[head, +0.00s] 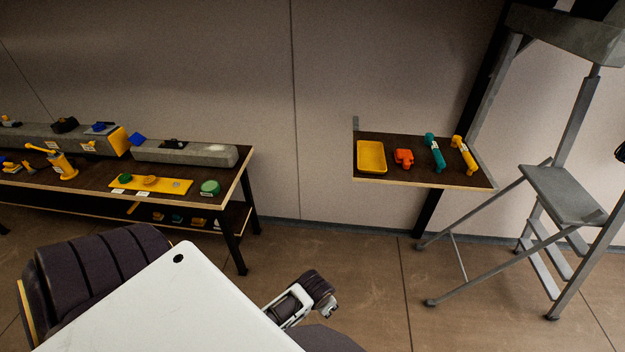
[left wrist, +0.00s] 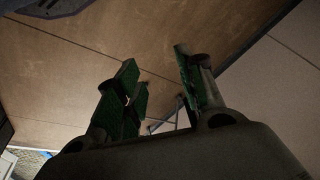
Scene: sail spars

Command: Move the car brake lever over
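A yellow device with a raised lever arm (head: 62,163) stands on the dark table at the left in the head view. It looks like the brake lever, but its label is too small to read. In the left wrist view my left gripper (left wrist: 155,65) is open, with green-padded fingers apart and nothing between them. It is over bare floor, away from the table.
The left table (head: 238,165) also holds grey beams, a yellow plate (head: 183,186) and a green round part (head: 210,187). A wall shelf (head: 437,181) carries a yellow tray (head: 371,157) and colored parts. A grey step ladder (head: 565,192) stands right. Floor between is clear.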

